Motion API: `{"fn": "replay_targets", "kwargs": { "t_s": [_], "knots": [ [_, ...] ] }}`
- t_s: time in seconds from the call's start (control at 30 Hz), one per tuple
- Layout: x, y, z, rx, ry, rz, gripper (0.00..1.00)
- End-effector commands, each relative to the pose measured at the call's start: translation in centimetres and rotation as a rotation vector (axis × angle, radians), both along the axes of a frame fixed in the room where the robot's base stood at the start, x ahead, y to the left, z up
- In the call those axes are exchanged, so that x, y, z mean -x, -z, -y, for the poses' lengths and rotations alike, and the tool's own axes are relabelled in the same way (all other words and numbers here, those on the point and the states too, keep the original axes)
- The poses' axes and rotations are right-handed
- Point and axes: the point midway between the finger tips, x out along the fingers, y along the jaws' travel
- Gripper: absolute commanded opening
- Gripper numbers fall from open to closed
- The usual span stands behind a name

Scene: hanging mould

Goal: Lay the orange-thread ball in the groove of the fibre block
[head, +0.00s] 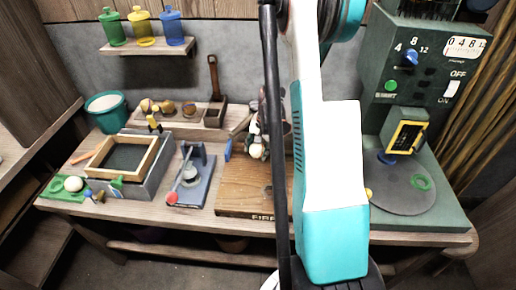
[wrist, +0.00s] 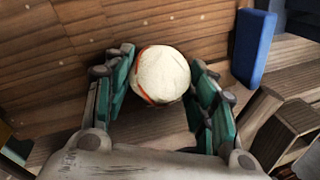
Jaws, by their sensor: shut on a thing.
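The ball (wrist: 162,75) is cream-white with an orange thread line around its left side. My gripper (wrist: 160,78) is shut on it, with a green-padded finger on either side. In the head view the pale ball (head: 257,152) hangs below my gripper, near the back edge of the fibre block. The fibre block (head: 238,188) is a flat brown wooden slab with lettering on its front edge, partly hidden by my arm. Its planked top fills the upper left of the wrist view (wrist: 60,65). I cannot make out the groove clearly.
A blue upright piece (wrist: 253,45) stands close to my right finger. Left of the block is a blue-grey press (head: 190,180) with a red knob. Another white ball (head: 74,184) sits on a green holder. A green machine with a round plate (head: 400,187) stands at right.

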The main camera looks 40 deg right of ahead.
Motion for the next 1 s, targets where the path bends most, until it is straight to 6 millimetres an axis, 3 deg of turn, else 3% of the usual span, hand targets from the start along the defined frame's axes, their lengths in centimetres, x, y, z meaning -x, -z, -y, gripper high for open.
{"fn": "replay_targets", "kwargs": {
  "t_s": [0.33,0.37,0.47,0.83,1.0],
  "knots": [
    [0.0,0.2,0.0,0.000,0.000,0.000,0.25],
    [0.0,0.2,0.0,0.000,0.000,0.000,0.54],
    [0.0,0.2,0.0,0.000,0.000,0.000,0.75],
    [0.0,0.1,0.0,0.000,0.000,0.000,0.75],
    [0.3,-1.2,0.0,0.000,0.001,0.000,0.75]
  ]
}}
